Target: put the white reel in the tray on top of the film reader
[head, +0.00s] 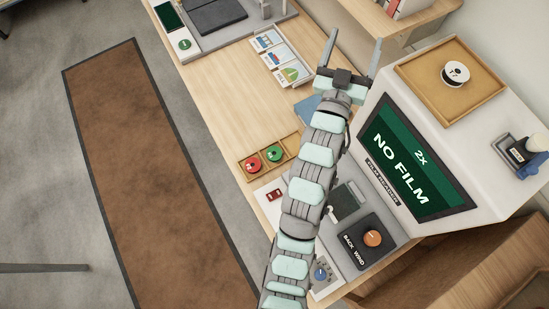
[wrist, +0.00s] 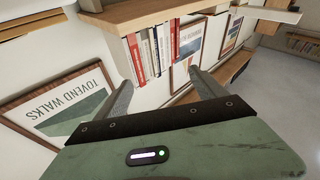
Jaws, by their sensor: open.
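The white reel (head: 455,74) lies in the wooden tray (head: 425,82) on top of the film reader (head: 474,176), inside the rim and right of its middle. The reader's screen reads "NO FILM". My gripper (head: 355,54) is open and empty, raised left of the tray and apart from it. In the wrist view my open gripper (wrist: 163,82) faces a wall with shelved books and framed pictures. The reel and the tray are not in the wrist view.
A red reel (head: 252,161) and a green reel (head: 274,153) sit in a small tray on the desk. A dark-and-pale object (head: 527,150) stands on the reader's right end. A shelf with books (head: 405,8) is behind. The desk's left-middle surface (head: 225,100) is clear.

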